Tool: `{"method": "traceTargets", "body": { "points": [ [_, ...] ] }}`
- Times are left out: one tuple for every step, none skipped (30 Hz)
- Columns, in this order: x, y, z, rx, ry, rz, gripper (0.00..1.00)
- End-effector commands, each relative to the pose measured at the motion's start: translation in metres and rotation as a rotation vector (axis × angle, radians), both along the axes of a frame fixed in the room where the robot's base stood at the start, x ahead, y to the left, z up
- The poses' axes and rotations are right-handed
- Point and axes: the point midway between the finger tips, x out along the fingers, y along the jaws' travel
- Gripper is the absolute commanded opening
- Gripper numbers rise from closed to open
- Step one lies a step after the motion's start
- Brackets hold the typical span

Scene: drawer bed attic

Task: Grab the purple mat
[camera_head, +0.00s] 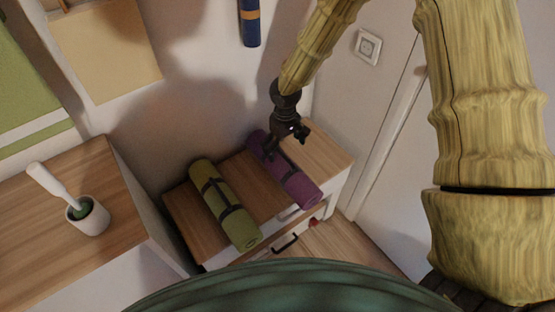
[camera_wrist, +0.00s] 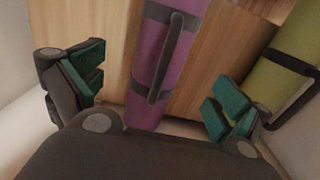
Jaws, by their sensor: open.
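The purple mat (camera_head: 297,183) is rolled up and bound with dark straps. It lies on the right part of a low wood-topped cabinet (camera_head: 264,206). My gripper (camera_head: 287,146) is over the mat's far end and hides part of it. In the wrist view the purple mat (camera_wrist: 163,62) runs between the two open fingers of my gripper (camera_wrist: 155,92), with its dark strap handle facing up. Nothing is held. I cannot tell whether the fingers touch the mat.
A rolled green mat (camera_head: 226,203) lies left of the purple one, and shows at the right in the wrist view (camera_wrist: 276,82). A taller wooden-topped unit (camera_head: 110,165) with a white cup (camera_head: 88,215) and brush stands left. A wall is behind; a white door is right.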

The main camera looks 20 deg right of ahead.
Motion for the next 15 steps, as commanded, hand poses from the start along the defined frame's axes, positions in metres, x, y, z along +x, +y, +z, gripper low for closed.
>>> {"method": "traceTargets", "body": {
  "points": [
    [0.0,0.002,-0.003,0.0,0.001,0.003,1.0],
    [0.001,0.003,-0.005,0.0,0.001,0.004,1.0],
    [0.001,0.004,-0.008,0.0,0.001,0.007,1.0],
    [0.002,0.006,-0.012,0.0,0.001,0.009,1.0],
    [0.002,0.007,-0.015,0.001,0.001,0.011,1.0],
    [0.002,0.009,-0.02,0.001,0.001,0.013,1.0],
    [0.002,0.009,-0.024,0.001,0.001,0.015,1.0],
    [0.002,0.01,-0.029,0.0,0.002,0.016,1.0],
    [0.002,0.011,-0.035,0.0,0.003,0.016,1.0],
    [0.002,0.011,-0.039,0.0,0.003,0.016,1.0],
    [0.003,0.011,-0.042,0.0,0.002,0.017,1.0],
    [0.003,0.011,-0.047,0.0,0.002,0.017,1.0],
    [0.003,0.011,-0.05,0.001,0.001,0.016,1.0],
    [0.003,0.011,-0.052,0.001,0.001,0.015,1.0],
    [0.003,0.011,-0.054,0.001,0.0,0.015,1.0]
  ]
}}
